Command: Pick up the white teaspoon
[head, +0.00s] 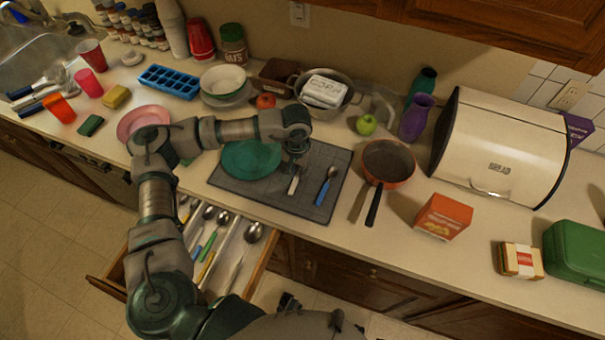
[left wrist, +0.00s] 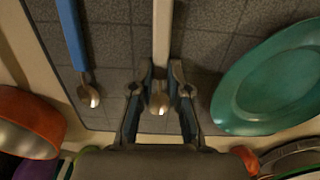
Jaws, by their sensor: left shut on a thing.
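The white teaspoon (head: 294,184) lies on the grey mat (head: 264,198), right of a teal plate (head: 240,160). My left gripper (head: 296,168) is low over the mat and shut on this spoon. In the left wrist view the white handle (left wrist: 162,35) runs up the picture and the metal bowl (left wrist: 158,103) sits between the fingers (left wrist: 162,75). Whether the spoon is clear of the mat cannot be told. A blue-handled teaspoon (head: 327,186) lies to its right on the mat, apart from the gripper. My right gripper is not clearly seen.
A frying pan (head: 388,164) stands right of the mat, with an orange box (head: 443,216) beyond it. A metal pot (head: 323,93) and a tomato (head: 265,101) are behind. An open drawer (head: 262,272) of cutlery is below the counter edge.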

